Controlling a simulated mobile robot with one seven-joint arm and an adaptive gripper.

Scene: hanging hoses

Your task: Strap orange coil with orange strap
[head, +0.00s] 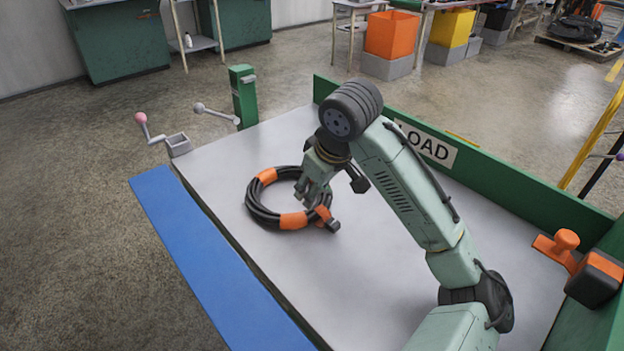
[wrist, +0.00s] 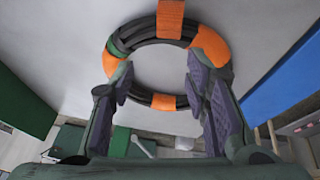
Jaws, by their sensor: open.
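A black hose coil (head: 260,213) with several orange bands (head: 293,220) lies flat on the grey table top. It also shows in the wrist view (wrist: 141,44), with orange bands around its ring. I cannot make out a separate loose strap; the only orange on the coil is these bands. My gripper (head: 314,195) is over the right part of the coil in the head view and hides some of it. In the wrist view my gripper (wrist: 163,82) is open, its fingers apart and overlapping the near sides of the ring. I cannot tell whether they touch the hose.
A green rim with a LOAD sign (head: 427,146) runs behind the table. A blue strip (head: 215,262) lines the left edge. A green post (head: 244,96) and a pink-knobbed lever (head: 141,118) stand at the far left corner. An orange-knobbed fixture (head: 566,240) is at right.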

